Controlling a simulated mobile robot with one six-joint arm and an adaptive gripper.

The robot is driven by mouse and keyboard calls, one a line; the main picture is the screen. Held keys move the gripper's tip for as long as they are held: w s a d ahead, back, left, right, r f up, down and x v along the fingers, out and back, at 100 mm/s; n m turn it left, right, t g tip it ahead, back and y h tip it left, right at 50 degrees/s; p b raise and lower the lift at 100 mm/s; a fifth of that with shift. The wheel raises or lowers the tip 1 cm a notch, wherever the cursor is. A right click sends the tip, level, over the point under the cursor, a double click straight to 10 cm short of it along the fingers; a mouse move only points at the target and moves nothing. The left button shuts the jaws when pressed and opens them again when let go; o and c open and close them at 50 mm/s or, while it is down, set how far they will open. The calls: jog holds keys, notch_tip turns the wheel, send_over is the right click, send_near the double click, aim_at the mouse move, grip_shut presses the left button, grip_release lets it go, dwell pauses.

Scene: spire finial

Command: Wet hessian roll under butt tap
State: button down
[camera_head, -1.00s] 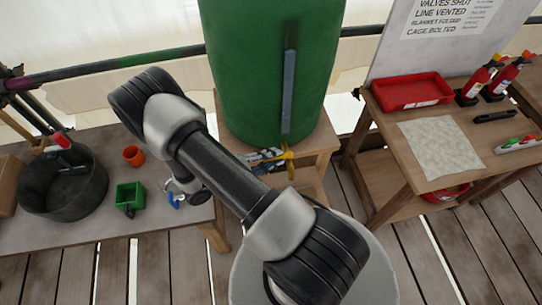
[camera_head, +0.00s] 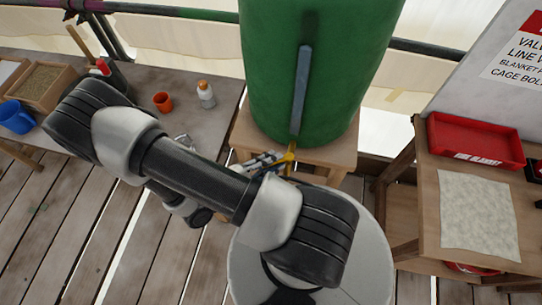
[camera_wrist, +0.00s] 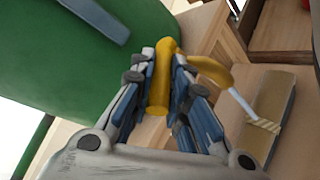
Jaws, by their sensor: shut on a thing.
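The green water butt (camera_head: 270,70) stands on a wooden stand (camera_head: 343,150) in the middle of the head view. Its yellow tap (camera_head: 289,157) is low on the front. It also shows in the wrist view (camera_wrist: 212,72), with a thin pale line, perhaps water, running down from its spout. My gripper (camera_head: 264,160) is at the tap. In the wrist view its blue fingers (camera_wrist: 165,85) are shut around the yellow upright tap handle (camera_wrist: 160,75). A tan rounded piece with a pale striped band (camera_wrist: 268,110) lies below the spout. It may be the hessian roll; I cannot tell for certain.
A left table holds an orange cup (camera_head: 162,101), a bottle (camera_head: 206,94), a blue mug (camera_head: 16,117) and a wooden box (camera_head: 42,85). The right bench carries a red tray (camera_head: 475,140) and a pale cloth (camera_head: 478,214). Bare deck planks (camera_head: 60,240) lie at front left.

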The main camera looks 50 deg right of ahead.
jog(key=shift+s+n+t, duration=0.15)
jog(key=shift+n+t, duration=0.15)
jog(key=shift+t, duration=0.1)
jog(key=c, duration=1.5)
grip_release()
jog(key=shift+a, duration=0.1)
jog(key=shift+c, duration=0.2)
jog(key=v, duration=1.2)
